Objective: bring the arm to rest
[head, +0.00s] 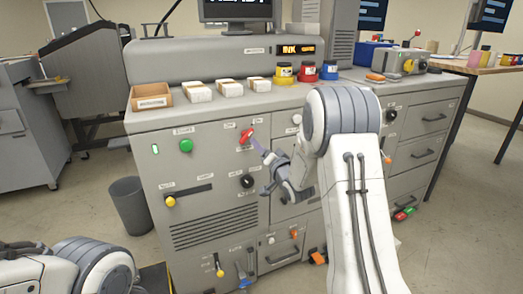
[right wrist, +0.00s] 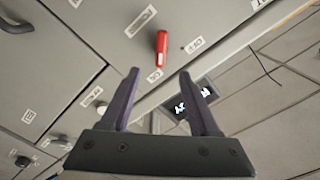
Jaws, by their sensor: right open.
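My right gripper (head: 262,168) is open and empty in front of the grey machine's front panel (head: 205,205). In the right wrist view its two dark fingers (right wrist: 160,78) stand apart with nothing between them. A red lever handle (head: 247,134) on the panel is close to the upper finger in the head view. In the right wrist view the red handle (right wrist: 161,48) lies beyond the fingertips, with a visible gap. My left gripper is out of the head view; only part of that arm shows at the bottom left.
White blocks (head: 199,92), a cardboard tray (head: 151,97) and coloured jars (head: 307,71) stand on the ledge. A grey bin (head: 130,204) stands on the floor to the left.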

